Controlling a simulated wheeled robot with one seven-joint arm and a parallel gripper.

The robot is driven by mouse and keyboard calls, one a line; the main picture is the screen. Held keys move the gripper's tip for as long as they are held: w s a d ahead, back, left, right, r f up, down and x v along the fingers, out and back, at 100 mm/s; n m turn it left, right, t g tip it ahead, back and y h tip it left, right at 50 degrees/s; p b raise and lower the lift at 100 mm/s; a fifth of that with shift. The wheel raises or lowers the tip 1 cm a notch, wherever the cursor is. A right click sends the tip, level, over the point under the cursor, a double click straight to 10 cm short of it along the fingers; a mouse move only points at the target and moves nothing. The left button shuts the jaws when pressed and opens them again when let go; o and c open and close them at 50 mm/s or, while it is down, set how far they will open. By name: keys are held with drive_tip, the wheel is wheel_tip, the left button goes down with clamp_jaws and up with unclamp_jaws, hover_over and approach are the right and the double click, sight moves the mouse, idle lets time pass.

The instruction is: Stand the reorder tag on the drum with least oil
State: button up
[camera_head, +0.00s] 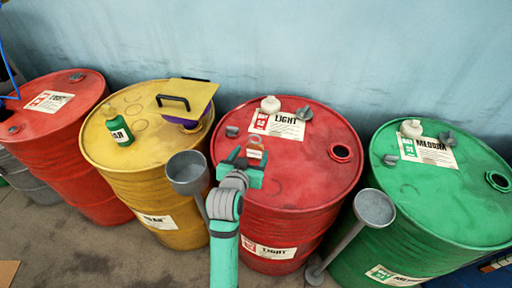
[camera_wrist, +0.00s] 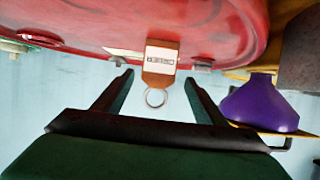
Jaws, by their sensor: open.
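The tag, a small orange-brown piece with a pale label and a metal ring, shows at the red LIGHT drum (camera_head: 310,175), over its top near the left side. I take this tag (camera_head: 256,152) for the reorder tag. In the wrist view, which looks upside down, the tag (camera_wrist: 161,62) sits just past my fingertips, its ring between the fingers. My gripper (camera_head: 243,166) is open with a finger on each side, apart from the tag. I cannot tell whether the tag touches the drum top. The other drums are yellow (camera_head: 150,165), green (camera_head: 440,200) and red (camera_head: 85,120). Oil levels are hidden.
White-capped items and grey caps stand on the LIGHT and green drums. Grey cups on stands (camera_head: 187,168) (camera_head: 374,208) rise in front. A blue wall is behind.

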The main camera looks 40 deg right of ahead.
drive_tip(key=shift+v, duration=1.6)
drive_tip(key=shift+d, duration=0.1)
drive_tip(key=shift+r, duration=0.1)
